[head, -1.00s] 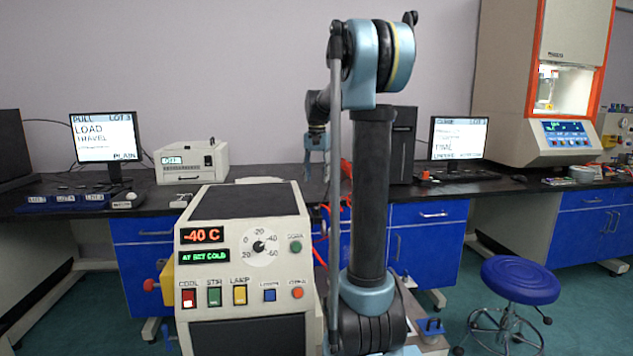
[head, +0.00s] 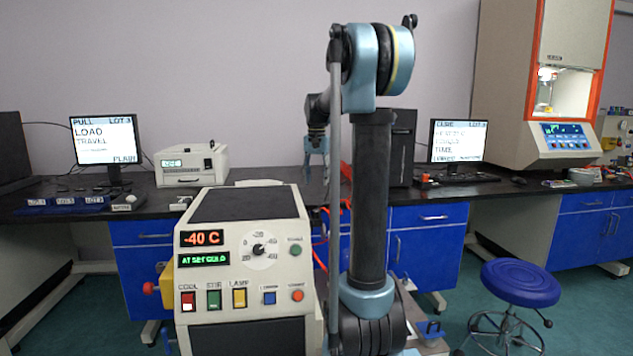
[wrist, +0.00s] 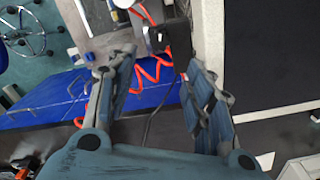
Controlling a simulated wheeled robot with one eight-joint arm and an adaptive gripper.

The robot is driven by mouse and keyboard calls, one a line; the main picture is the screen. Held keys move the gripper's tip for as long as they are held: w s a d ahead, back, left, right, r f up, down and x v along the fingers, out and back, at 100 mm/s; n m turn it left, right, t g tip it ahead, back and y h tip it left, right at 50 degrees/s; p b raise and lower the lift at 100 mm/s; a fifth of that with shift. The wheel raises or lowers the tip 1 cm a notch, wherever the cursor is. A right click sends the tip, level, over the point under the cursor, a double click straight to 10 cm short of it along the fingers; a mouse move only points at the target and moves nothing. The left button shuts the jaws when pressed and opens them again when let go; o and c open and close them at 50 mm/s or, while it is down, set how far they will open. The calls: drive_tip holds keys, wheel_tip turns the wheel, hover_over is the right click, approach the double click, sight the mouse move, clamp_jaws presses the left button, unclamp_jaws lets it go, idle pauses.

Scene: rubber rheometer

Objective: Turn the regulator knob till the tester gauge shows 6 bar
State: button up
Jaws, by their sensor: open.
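My gripper (wrist: 160,95) is open and empty in the wrist view, its two fingers apart. Beyond the fingers are a red coiled hose (wrist: 150,72) and a small black block (wrist: 160,32), perhaps the regulator; its knob cannot be made out. In the head view my gripper (head: 317,165) hangs small behind my arm column, fingers pointing down, above the far bench near the red hose (head: 346,178). The tester gauge cannot be identified in either view, so no pressure can be read.
A beige cold bath (head: 250,207) with a dial and coloured buttons stands close in front. The dark bench (head: 60,205) behind carries two monitors, a white box (head: 192,165) and a tall orange-edged machine (head: 548,90). A blue stool (head: 520,282) stands at right.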

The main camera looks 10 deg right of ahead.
wheel_tip(320, 180, up, 5)
drive_tip(key=n, duration=1)
hover_over(317, 210)
wheel_tip(317, 210, down, 17)
drive_tip(key=shift+s+a+f, duration=0.1)
idle(0.4)
drive_tip(key=shift+c, duration=0.6)
drive_tip(key=c, duration=1)
